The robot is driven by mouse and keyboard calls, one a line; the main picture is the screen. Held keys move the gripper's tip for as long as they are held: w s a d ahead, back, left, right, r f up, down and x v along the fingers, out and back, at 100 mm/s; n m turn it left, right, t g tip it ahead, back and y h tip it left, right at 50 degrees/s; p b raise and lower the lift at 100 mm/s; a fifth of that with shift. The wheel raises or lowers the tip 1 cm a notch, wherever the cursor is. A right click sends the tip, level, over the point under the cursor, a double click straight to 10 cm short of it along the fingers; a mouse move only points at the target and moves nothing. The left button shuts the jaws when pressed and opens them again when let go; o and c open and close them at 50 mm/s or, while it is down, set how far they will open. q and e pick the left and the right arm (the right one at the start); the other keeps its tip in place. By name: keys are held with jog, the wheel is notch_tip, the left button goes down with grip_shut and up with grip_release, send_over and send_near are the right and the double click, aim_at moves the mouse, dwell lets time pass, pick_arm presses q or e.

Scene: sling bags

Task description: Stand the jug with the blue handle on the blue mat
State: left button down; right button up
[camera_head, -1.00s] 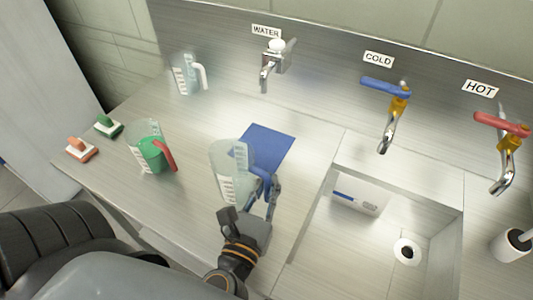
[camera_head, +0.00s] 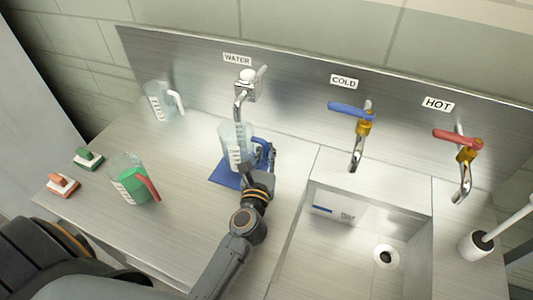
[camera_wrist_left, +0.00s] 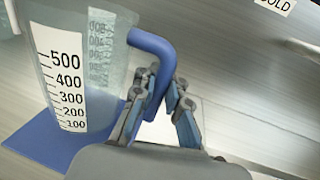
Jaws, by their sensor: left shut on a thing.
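The clear jug with the blue handle (camera_head: 234,146) is upright over the blue mat (camera_head: 222,176). It also shows in the left wrist view (camera_wrist_left: 72,75), with its measuring scale facing me and the mat (camera_wrist_left: 32,140) beneath it. I cannot tell whether its base touches the mat. My left gripper (camera_head: 264,158) is shut on the blue handle, at the jug's right side; the handle (camera_wrist_left: 158,48) runs down between the fingers in the wrist view. The jug and gripper hide part of the mat. My right gripper is not in view.
A clear jug with a white handle (camera_head: 158,101) stands at the back left. A jug with a red handle and green contents (camera_head: 126,182) stands at the left, near green (camera_head: 89,157) and orange (camera_head: 63,186) brushes. The water tap (camera_head: 243,92) is behind the held jug. The sink (camera_head: 345,235) is at right.

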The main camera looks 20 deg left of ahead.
aim_at(266, 164)
pick_arm(q)
jog(key=shift+w+a+f, duration=0.1)
jog(key=shift+w+f, duration=0.05)
jog(key=shift+w, duration=0.15)
notch_tip(266, 164, down, 3)
jog(key=shift+f+b, duration=0.1)
jog(key=shift+b, duration=1)
jog(key=shift+f, duration=0.1)
jog(key=shift+f, duration=0.15)
jog(key=c, duration=1.4)
grip_release()
jog(key=shift+o, duration=0.2)
